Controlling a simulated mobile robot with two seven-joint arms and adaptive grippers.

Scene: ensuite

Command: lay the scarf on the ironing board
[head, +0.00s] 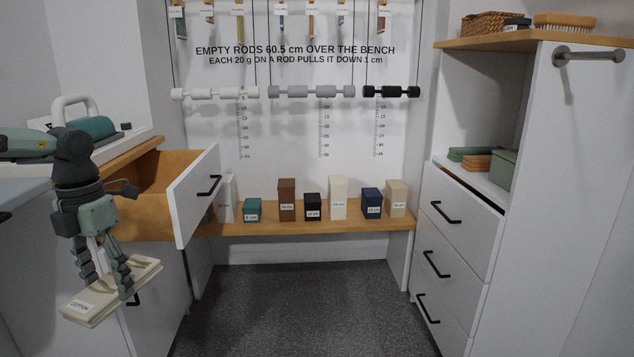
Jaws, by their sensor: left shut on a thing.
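My left gripper (105,284) comes in from the left and is shut on a folded cream cloth (142,275), which it holds in the air in front of the cabinet. A label on the cloth seems to read COTTON; I cannot tell for sure whether it is the scarf. A blue-grey flat surface (22,190) at the left edge, partly behind my arm, may be the ironing board; most of it is out of view. My right gripper is not in view.
An open drawer (190,205) juts out just right of my gripper. A white-handled iron (75,105) stands on the counter behind. Several labelled blocks stand on the wooden bench (300,224) below hanging rods. A drawer cabinet (458,235) stands right. The middle floor is clear.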

